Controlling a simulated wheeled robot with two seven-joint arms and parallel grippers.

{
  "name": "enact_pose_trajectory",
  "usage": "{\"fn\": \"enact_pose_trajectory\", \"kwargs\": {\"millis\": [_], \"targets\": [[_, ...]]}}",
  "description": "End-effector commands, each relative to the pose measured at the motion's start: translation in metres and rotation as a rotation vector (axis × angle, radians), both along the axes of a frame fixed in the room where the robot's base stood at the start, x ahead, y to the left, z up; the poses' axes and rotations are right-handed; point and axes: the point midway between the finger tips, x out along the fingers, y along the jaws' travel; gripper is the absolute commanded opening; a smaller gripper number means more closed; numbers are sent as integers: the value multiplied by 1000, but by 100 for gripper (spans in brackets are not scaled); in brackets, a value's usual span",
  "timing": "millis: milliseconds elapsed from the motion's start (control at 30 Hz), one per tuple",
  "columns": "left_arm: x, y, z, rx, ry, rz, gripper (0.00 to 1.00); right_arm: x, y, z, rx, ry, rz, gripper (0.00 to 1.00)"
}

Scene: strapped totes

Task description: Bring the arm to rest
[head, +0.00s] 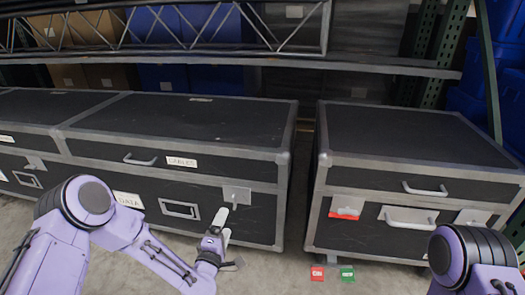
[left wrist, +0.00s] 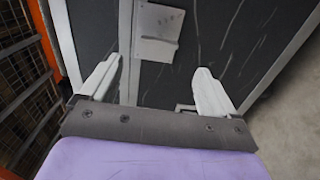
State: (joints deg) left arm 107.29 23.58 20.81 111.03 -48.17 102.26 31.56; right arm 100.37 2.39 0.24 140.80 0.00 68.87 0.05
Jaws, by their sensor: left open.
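My left gripper (head: 221,226) is in front of the lower right part of the black case labelled CABLES (head: 240,137). Its two pale fingers stand apart with nothing between them, as the left wrist view also shows (left wrist: 159,68). A metal latch plate (head: 236,194) on the case front is just above the fingers; it also shows in the left wrist view (left wrist: 157,32). I cannot tell whether a finger touches the case. My left arm (head: 120,228) reaches in from the lower left. Part of my right arm (head: 470,255) shows at the lower right; its gripper is out of view.
A second black case (head: 410,138) stands to the right, across a narrow gap, with a red-marked latch (head: 346,207). A red tag (head: 317,273) and a green tag (head: 347,273) are low in front of it. A shelf beam (head: 300,62) crosses behind the cases.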

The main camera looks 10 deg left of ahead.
Motion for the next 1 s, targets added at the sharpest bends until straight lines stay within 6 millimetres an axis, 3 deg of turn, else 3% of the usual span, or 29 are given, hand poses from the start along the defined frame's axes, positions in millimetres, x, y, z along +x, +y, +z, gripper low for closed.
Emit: {"fn": "enact_pose_trajectory", "kwargs": {"millis": [67, 167, 300, 400, 500, 733, 800, 1000], "targets": [[-6, -2, -13, 109, 62, -10, 89, 0, 0, 0, 0, 0, 0, 43], [-49, -1, -65, 324, 292, -53, 89, 0, 0, 0, 0, 0, 0, 43], [-147, 11, -138, 615, 655, -181, 89, 0, 0, 0, 0, 0, 0, 43], [-210, 28, -165, 758, 853, -262, 89, 0, 0, 0, 0, 0, 0, 43], [-266, 48, -179, 868, 1019, -328, 89, 0, 0, 0, 0, 0, 0, 43], [-368, 100, -178, 1087, 1296, -424, 89, 0, 0, 0, 0, 0, 0, 43], [-363, 97, -140, 1069, 1286, -415, 89, 0, 0, 39, 0, 0, 0, 43], [-362, 97, -74, 1066, 1283, -412, 89, 1, 0, 106, -1, -2, 0, 43]]}}
